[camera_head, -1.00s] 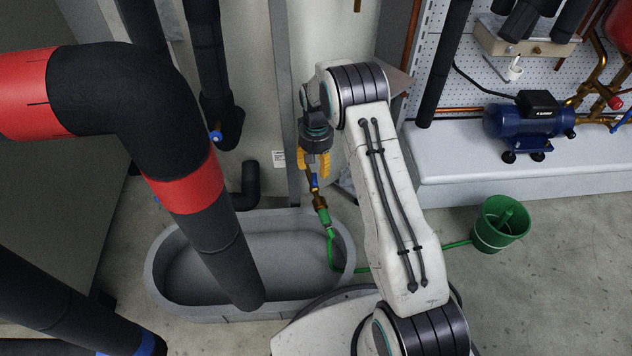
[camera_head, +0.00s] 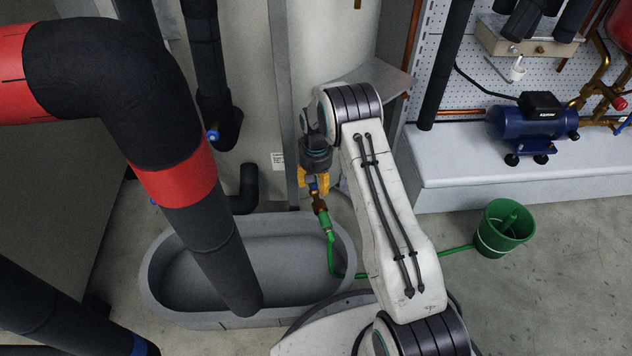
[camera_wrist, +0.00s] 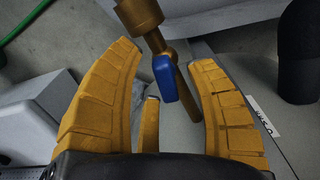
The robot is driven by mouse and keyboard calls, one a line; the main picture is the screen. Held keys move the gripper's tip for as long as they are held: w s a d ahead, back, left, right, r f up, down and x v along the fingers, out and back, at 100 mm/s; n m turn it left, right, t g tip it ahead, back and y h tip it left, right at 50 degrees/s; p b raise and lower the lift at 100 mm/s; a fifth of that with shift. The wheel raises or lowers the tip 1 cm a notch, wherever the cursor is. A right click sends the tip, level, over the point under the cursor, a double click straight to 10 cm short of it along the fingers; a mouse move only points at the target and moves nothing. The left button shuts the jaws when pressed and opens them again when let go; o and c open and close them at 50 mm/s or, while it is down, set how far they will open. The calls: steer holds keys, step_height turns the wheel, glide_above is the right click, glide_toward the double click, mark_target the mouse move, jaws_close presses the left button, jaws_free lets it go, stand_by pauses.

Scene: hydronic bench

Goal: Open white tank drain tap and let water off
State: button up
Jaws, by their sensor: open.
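The drain tap is a brass fitting with a blue lever. In the wrist view the blue lever (camera_wrist: 165,78) stands between the open yellow fingers of my gripper (camera_wrist: 170,90), with the brass body (camera_wrist: 140,14) above it in the picture. No finger visibly touches the lever. In the head view my gripper (camera_head: 314,183) is at the tap (camera_head: 319,203), below the white tank (camera_head: 335,60). A green hose (camera_head: 330,250) hangs from the tap's outlet. The fingers partly hide the lever in the head view.
A grey oval trough (camera_head: 155,285) stands at the left below the tap, with a thick black pipe reaching into it. The hose runs right to a green bucket (camera_head: 503,228) on the floor. A blue pump (camera_head: 532,122) sits on a pale ledge.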

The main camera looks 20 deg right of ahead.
steer(key=shift+c, duration=0.2)
jaws_close()
stand_by(0.4)
steer(key=n, duration=0.5)
steer(key=shift+w+d+n+p, duration=0.1)
steer(key=shift+w+n+p, duration=0.05)
steer(key=shift+n+p, duration=0.25)
steer(key=n, duration=0.6)
steer(key=shift+w, duration=0.15)
steer(key=shift+n, duration=0.3)
